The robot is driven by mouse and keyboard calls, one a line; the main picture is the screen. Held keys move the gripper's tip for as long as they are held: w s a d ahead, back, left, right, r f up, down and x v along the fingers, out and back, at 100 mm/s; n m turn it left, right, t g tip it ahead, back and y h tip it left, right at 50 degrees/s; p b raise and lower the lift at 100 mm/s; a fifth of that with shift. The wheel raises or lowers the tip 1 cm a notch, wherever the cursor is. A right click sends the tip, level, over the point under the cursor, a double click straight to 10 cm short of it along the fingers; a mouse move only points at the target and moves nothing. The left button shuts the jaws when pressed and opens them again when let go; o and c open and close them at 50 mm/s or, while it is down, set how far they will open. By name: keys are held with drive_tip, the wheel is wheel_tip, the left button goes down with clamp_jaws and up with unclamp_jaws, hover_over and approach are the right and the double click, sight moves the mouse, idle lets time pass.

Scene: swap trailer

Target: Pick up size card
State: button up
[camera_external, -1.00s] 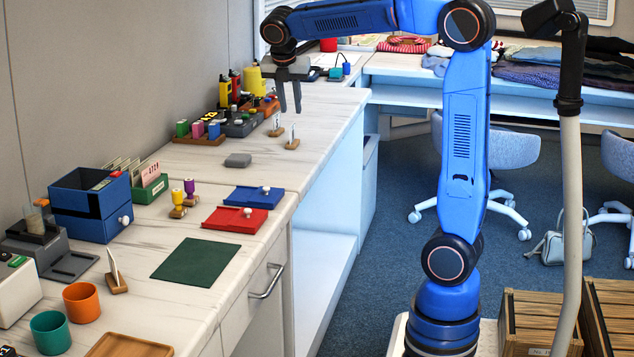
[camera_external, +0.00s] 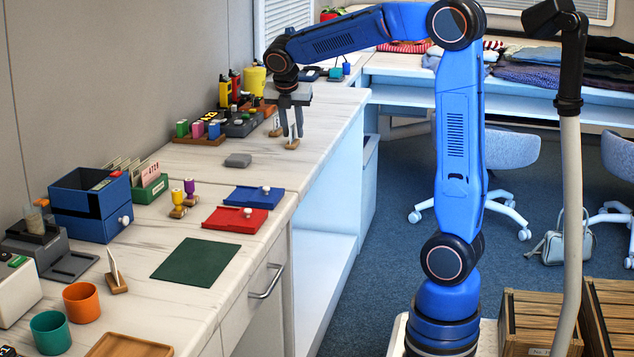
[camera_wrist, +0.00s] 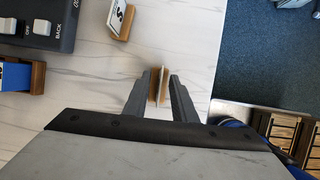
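A thin white size card (camera_wrist: 161,84) stands upright in a small wooden holder (camera_external: 292,144) near the counter's front edge; its face is turned edge-on in the wrist view. My gripper (camera_wrist: 158,82) is pointed down over this card, its two fingers open on either side of it with a gap on each side. In the external view my gripper (camera_external: 292,136) largely hides the card. A second card (camera_wrist: 118,16) with a dark letter stands in another wooden holder (camera_wrist: 126,24) farther up the wrist view.
A dark grey switch box marked OFF and BACK (camera_wrist: 36,22) is at the upper left of the wrist view. A grey block (camera_external: 238,160) lies on the counter left of my gripper. The counter's front edge is close on the right, with floor beyond.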

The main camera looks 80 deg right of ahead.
clamp_jaws()
drive_tip(key=shift+r, duration=0.15)
